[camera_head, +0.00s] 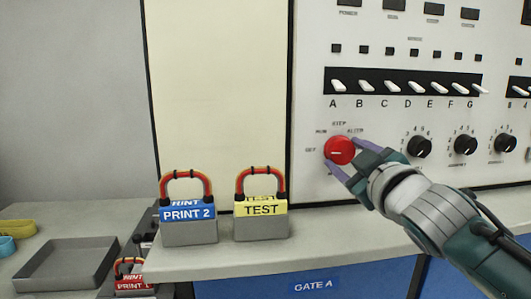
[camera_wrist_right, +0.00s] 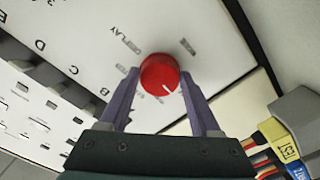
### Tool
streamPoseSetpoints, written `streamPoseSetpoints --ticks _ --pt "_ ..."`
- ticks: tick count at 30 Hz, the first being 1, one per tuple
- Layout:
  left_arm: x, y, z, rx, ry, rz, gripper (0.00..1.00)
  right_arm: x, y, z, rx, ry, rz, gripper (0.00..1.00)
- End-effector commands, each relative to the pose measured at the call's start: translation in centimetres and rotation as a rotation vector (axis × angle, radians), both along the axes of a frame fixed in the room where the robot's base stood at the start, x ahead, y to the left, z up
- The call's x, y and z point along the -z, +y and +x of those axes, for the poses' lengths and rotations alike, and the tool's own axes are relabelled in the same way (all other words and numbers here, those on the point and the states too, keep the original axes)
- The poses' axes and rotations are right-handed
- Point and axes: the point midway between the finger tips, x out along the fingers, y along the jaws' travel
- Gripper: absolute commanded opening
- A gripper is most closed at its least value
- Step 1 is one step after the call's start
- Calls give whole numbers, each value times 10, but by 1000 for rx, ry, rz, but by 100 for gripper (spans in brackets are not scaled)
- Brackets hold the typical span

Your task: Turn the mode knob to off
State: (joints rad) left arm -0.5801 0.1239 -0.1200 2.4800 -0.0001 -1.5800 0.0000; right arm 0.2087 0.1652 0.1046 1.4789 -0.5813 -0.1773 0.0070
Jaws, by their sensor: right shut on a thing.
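The mode knob is a round red knob (camera_head: 339,150) on the cream panel, below the row of white switches. Small labels ring it, most too small to read surely. Its white pointer line points left in the head view, toward a small label there. The red knob also shows in the right wrist view (camera_wrist_right: 158,72), its white line pointing to the lower right. My right gripper (camera_head: 344,153) is shut on the knob, with one purple finger on each side of it. It shows in the right wrist view as well (camera_wrist_right: 159,76). My left gripper is not in view.
Black knobs (camera_head: 419,146) sit right of the red knob, behind my right arm. White toggle switches (camera_head: 387,86) line up above. Padlock-like blocks, PRINT 2 (camera_head: 189,224) and TEST (camera_head: 261,221), stand on the ledge to the left. A grey tray (camera_head: 70,266) lies lower left.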

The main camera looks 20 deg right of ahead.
Motion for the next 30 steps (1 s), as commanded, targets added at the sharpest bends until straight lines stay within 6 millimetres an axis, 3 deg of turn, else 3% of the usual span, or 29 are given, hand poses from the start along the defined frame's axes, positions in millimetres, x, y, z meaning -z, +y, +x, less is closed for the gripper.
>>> streamPoseSetpoints --ticks 22,23,30 --pt "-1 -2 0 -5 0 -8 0 0 0 0 -1 22 -95 9" --pt "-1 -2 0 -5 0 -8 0 0 0 0 -1 22 -95 66" --pt "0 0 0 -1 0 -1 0 0 0 0 0 22 -92 93"
